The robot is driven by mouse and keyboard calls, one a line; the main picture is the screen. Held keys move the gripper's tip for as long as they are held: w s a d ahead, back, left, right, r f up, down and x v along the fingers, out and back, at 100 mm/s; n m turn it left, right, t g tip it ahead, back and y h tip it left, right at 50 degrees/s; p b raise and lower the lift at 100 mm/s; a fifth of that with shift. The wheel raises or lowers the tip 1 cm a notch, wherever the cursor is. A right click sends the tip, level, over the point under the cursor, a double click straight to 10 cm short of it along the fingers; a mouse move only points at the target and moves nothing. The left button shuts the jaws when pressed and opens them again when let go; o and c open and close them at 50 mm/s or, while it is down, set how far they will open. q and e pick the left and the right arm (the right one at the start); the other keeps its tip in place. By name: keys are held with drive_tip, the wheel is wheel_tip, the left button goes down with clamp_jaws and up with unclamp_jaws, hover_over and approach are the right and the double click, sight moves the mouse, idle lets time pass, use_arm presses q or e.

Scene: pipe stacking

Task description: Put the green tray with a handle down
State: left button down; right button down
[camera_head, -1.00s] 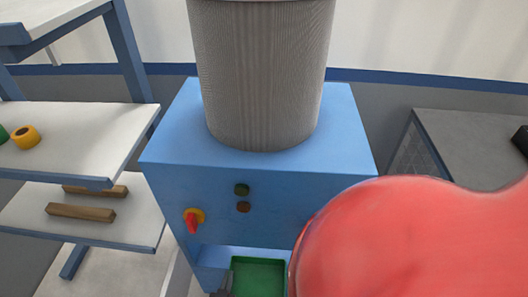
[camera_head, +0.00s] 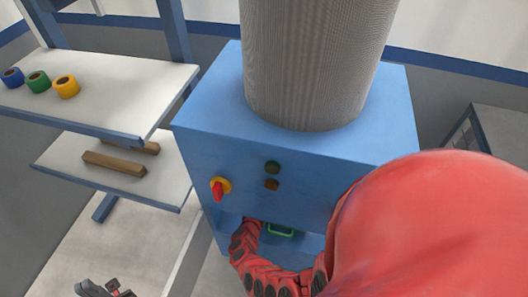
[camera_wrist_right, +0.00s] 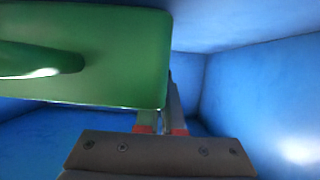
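The green tray (camera_head: 273,232) is inside the opening of the blue cabinet; only a small part with its handle shows in the head view, the rest hidden behind my red right arm. In the right wrist view the tray (camera_wrist_right: 110,40) fills the upper left, with its handle (camera_wrist_right: 40,63) at the left edge. My right gripper (camera_wrist_right: 161,122) has its fingers close together at the tray's near edge and appears shut on it. The tips are partly hidden by the tray.
The blue cabinet (camera_head: 330,203) has a red knob (camera_head: 219,188) and a large grey cylinder (camera_head: 312,60) on top. Its inner walls (camera_wrist_right: 260,90) surround the tray closely. A shelf (camera_head: 110,100) at left holds coloured rolls (camera_head: 38,82) and wooden bars (camera_head: 115,163).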

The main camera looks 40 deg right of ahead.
drive_tip(key=shift+w+d, duration=0.3)
drive_tip(key=shift+d, duration=0.1)
drive_tip(key=shift+w+d+b, duration=0.4)
drive_tip(key=shift+w+d, duration=0.65)
drive_tip(key=shift+d, duration=0.15)
drive_tip(key=shift+s+a+f+b, duration=0.1)
drive_tip(key=shift+f+b, duration=0.5)
drive_tip(key=shift+f, duration=0.25)
drive_tip(key=shift+r, duration=0.1)
drive_tip(key=c, duration=1)
unclamp_jaws()
drive_tip(key=shift+c, duration=0.2)
